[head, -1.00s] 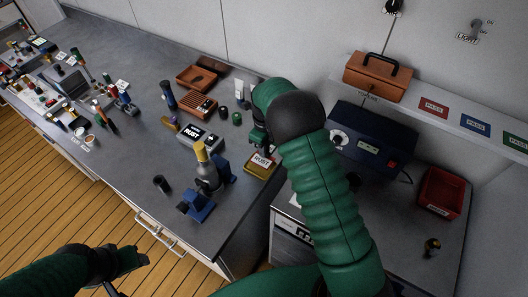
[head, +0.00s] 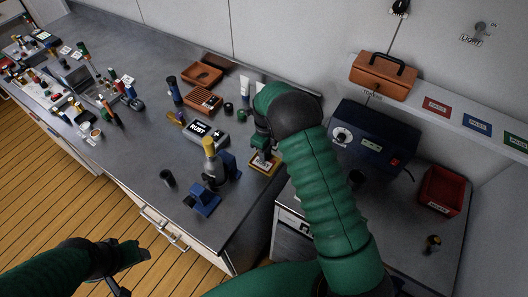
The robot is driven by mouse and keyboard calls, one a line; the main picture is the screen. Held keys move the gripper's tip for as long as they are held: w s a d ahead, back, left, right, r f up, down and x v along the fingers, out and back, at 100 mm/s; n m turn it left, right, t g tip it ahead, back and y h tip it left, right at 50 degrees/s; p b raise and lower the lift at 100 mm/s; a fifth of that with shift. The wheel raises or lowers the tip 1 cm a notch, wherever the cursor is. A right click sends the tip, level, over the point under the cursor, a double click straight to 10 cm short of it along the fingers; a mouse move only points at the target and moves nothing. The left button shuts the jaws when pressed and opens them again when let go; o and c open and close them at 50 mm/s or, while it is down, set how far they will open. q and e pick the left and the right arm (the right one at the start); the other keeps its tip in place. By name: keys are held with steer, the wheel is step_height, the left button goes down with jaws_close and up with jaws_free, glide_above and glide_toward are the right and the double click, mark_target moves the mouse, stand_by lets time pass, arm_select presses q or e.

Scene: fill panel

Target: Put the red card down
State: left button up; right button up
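A red card (head: 437,106) with white lettering lies on the light wall shelf at the right, beside a blue card (head: 477,123) and a green card (head: 516,142). My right gripper (head: 263,155) points down over a small yellow-edged tray (head: 254,173) near the bench's right edge. Its fingers are small and partly behind my own arm, so I cannot tell whether they hold anything. A pale patch shows in the tray beneath them. My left gripper (head: 136,254) hangs low at the left over the floor, away from the cards; its finger gap is unclear.
A blue-based device with a yellow-topped bottle (head: 209,165) and a box labelled RUST (head: 206,131) stand left of the tray. A dark blue machine (head: 375,138), a red bin (head: 441,190) and a brown toolbox (head: 384,75) are at the right.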

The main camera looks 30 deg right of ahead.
step_height(320, 180, up, 11)
steer(key=d+b, duration=0.1)
steer(key=b, duration=0.1)
arm_select(q)
steer(key=shift+s+d+f, duration=0.1)
steer(key=shift+d+f, duration=0.05)
steer(key=shift+f, duration=0.35)
steer(key=shift+d+f, duration=0.15)
steer(key=shift+f, duration=0.3)
arm_select(e)
steer(key=s+a+n+t, duration=0.1)
steer(key=s+a+n, duration=0.3)
steer(key=s+n, duration=0.6)
steer(key=s+a+n+t, duration=0.1)
steer(key=s+a+n, duration=0.3)
steer(key=s+n, duration=0.7)
steer(key=n, duration=0.8)
steer(key=shift+s+a+f+n+t, duration=0.15)
steer(key=shift+a+f+n+t, duration=0.1)
steer(key=shift+a+n+t, duration=0.15)
